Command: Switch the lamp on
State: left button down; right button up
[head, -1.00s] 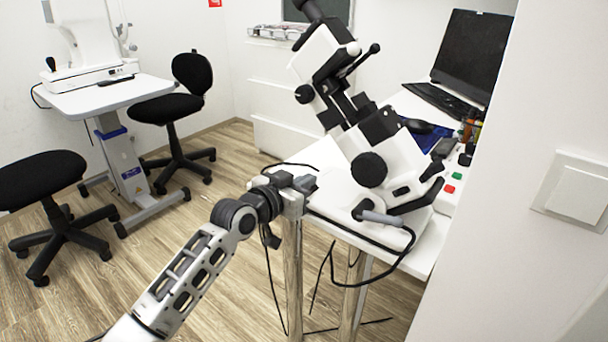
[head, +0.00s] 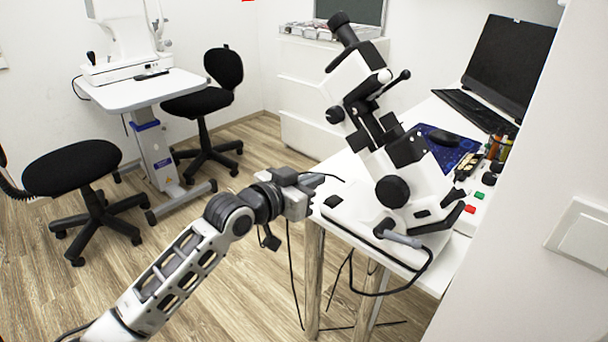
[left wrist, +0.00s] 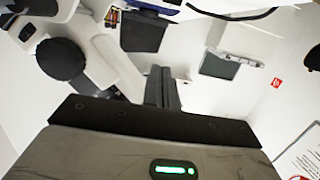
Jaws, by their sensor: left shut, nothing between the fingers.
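No part is plainly marked as a lamp. A white and black microscope-like instrument (head: 400,185) stands tilted on the white table at the right. A white wall switch (head: 584,238) is on the wall at the far right; I cannot tell its state. A green button (head: 479,195) and a red button (head: 470,209) sit on a white box behind the instrument. My left gripper (head: 310,187) is shut and empty by the table's near left corner, left of the instrument. Its shut fingers (left wrist: 162,88) also show in the left wrist view. My right gripper is out of view.
The white table (head: 341,217) has a cable hanging off its front edge. A laptop (head: 508,65) stands at the back right. Open wooden floor lies between.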

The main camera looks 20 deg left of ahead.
pick_arm(q)
jog(key=shift+r+v, duration=0.15)
jog(key=shift+v, duration=0.5)
jog(key=shift+r+v, duration=0.15)
jog(key=shift+v, duration=0.55)
